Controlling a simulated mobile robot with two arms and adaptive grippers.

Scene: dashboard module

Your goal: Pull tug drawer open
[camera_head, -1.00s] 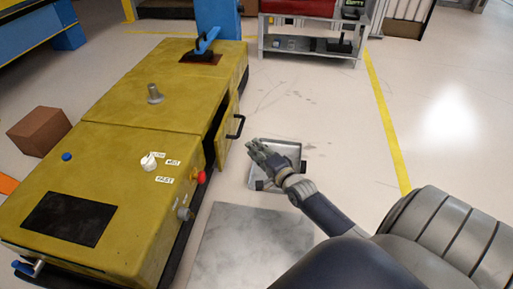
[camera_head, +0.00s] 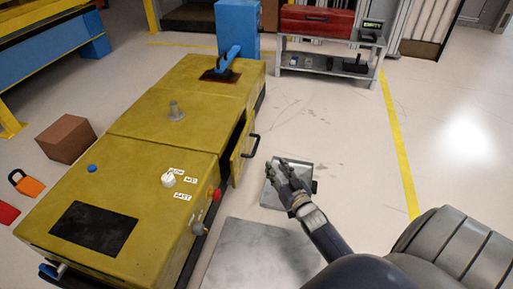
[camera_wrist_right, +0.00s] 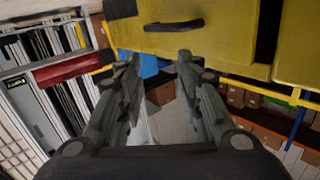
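The yellow tug (camera_head: 150,150) stands on the left in the head view. A yellow drawer front (camera_head: 239,152) stands out from the tug's right side, with a dark gap behind it. It carries a black bar handle (camera_head: 251,146). In the wrist view the handle (camera_wrist_right: 174,25) shows at the top on the yellow front (camera_wrist_right: 215,38), beyond my fingertips. My right gripper (camera_head: 283,166) is to the right of the handle and apart from it. Its fingers (camera_wrist_right: 158,63) are spread with nothing between them. My left gripper is not in view.
A silver flat object (camera_head: 275,194) lies on the floor by my right gripper, with a grey plate (camera_head: 258,255) nearer. A brown box (camera_head: 66,139) and an orange padlock (camera_head: 29,184) lie left of the tug. A shelf with a red toolbox (camera_head: 316,21) stands behind. Floor to the right is clear.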

